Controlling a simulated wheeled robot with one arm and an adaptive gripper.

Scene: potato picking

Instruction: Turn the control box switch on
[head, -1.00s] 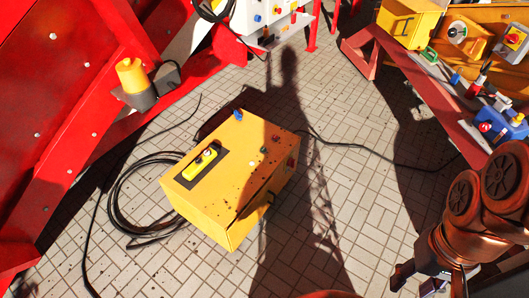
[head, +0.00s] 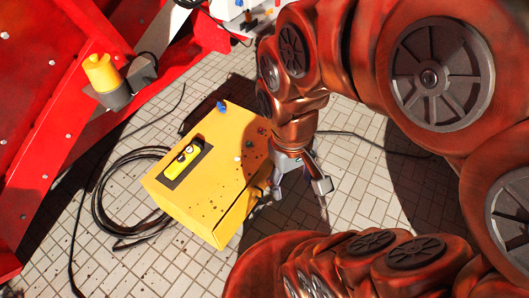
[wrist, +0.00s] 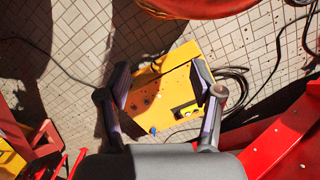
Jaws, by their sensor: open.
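The yellow control box (head: 225,190) stands on the tiled floor, left of centre in the head view. Its top has a black recess with a yellow switch panel (head: 183,160), a blue knob (head: 221,107) and smaller knobs towards its right edge. My gripper (head: 298,190) is open and empty, pointing down beside the right side of the box. In the wrist view the control box (wrist: 170,75) shows between and beyond the open fingers, with the blue knob (wrist: 153,130) near its lower edge. I cannot tell the switch position.
A coiled black cable (head: 110,195) lies left of the box. Red machine frames (head: 60,110) stand at the left, carrying a yellow beacon (head: 101,72). A white panel (head: 228,8) is at the back. My arm covers much of the right side.

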